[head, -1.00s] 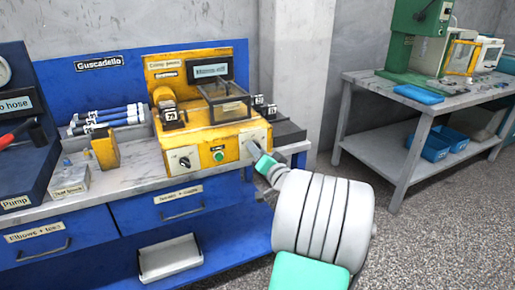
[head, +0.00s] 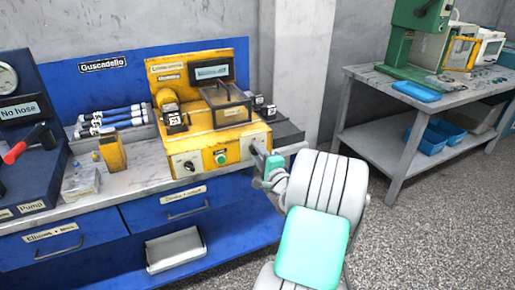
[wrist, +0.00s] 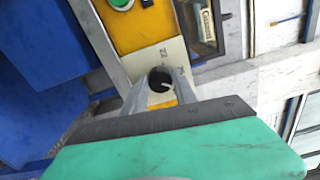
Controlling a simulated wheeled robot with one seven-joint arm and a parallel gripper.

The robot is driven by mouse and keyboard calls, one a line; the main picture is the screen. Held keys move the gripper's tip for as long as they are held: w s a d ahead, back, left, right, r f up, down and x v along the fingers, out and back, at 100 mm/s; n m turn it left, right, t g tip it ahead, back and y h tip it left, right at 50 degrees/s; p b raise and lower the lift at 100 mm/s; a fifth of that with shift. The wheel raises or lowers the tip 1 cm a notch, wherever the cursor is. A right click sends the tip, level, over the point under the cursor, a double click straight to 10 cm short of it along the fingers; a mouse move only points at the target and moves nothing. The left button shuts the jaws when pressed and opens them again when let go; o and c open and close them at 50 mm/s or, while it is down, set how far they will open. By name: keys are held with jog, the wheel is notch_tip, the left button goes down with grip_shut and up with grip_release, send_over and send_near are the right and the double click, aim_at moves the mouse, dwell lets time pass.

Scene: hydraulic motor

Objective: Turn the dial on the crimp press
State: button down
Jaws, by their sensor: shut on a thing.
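The yellow crimp press (head: 205,148) stands on the workbench, with a display, a clear-covered box and a front panel. In the wrist view, my gripper's fingers (wrist: 160,92) are shut on a round dark dial (wrist: 160,77) with a white mark. Printed marks show on the plate beside it.
The pump (head: 30,150), reading "No hose", stands at the left of the blue workbench (head: 95,238). Several hose pieces (head: 110,120) lie behind a small yellow block (head: 112,152). A grey table (head: 375,85) with a green machine stands at the right. Speckled floor is clear between.

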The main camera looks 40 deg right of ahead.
jog(key=m+p, duration=0.3)
jog(key=m, duration=0.1)
jog(key=shift+r+m, duration=0.15)
jog(key=shift+m, duration=0.25)
jog(key=shift+p, duration=0.3)
jog(key=c, duration=1)
grip_release()
jog(key=v, duration=0.7)
jog(key=shift+s, duration=0.35)
jog(key=shift+a, duration=0.15)
